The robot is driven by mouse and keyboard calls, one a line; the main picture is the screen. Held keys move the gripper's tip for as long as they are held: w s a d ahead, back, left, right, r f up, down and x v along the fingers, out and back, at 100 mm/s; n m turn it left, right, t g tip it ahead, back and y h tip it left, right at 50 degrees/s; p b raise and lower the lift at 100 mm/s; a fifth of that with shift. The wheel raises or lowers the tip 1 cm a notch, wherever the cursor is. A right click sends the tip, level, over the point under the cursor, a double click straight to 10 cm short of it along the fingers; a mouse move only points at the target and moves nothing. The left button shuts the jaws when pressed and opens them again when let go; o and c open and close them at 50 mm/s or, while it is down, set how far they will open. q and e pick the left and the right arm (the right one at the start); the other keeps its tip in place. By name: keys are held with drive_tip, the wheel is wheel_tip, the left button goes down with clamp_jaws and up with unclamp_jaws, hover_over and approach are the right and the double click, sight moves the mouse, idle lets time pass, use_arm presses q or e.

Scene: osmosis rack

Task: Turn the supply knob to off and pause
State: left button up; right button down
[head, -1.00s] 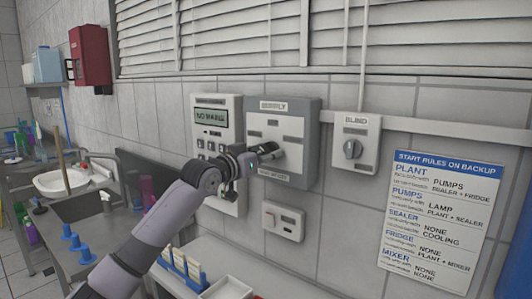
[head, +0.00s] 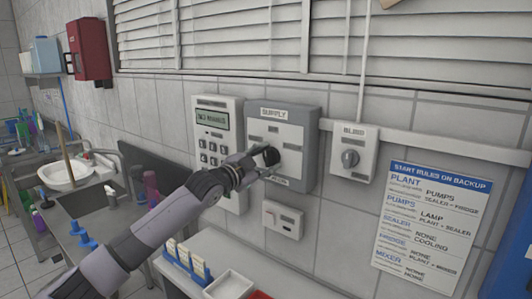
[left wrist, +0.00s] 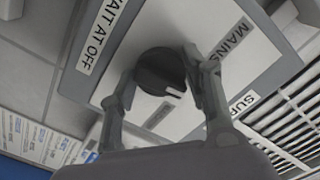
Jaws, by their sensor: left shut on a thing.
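The supply panel (head: 300,125) is a grey box with a light face on the tiled wall, under a label reading SUPPLY. Its dark round supply knob (head: 271,154) is partly hidden by my left gripper (head: 262,163). In the left wrist view the supply knob (left wrist: 158,70) shows between the two fingers of my left gripper (left wrist: 163,75), which is shut on it. A white pointer mark on the knob faces the lower right of that view. Labels there read WAIT AT OFF and MAINS. My right gripper is not in view.
A keypad with a display (head: 213,130) hangs left of the panel. A blind switch (head: 350,158) is to its right, a small white box (head: 283,220) below. A rules sign (head: 432,225) is at right. A bench with a tube rack (head: 188,263) and white tray (head: 230,286) lies below.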

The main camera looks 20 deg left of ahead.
use_arm(q)
drive_tip(key=shift+r+m+p, duration=0.1)
drive_tip(key=shift+m+p, duration=0.45)
drive_tip(key=shift+m, duration=0.25)
drive_tip(key=o, duration=1.2)
drive_tip(key=shift+c, duration=0.2)
drive_tip(key=v, duration=1.2)
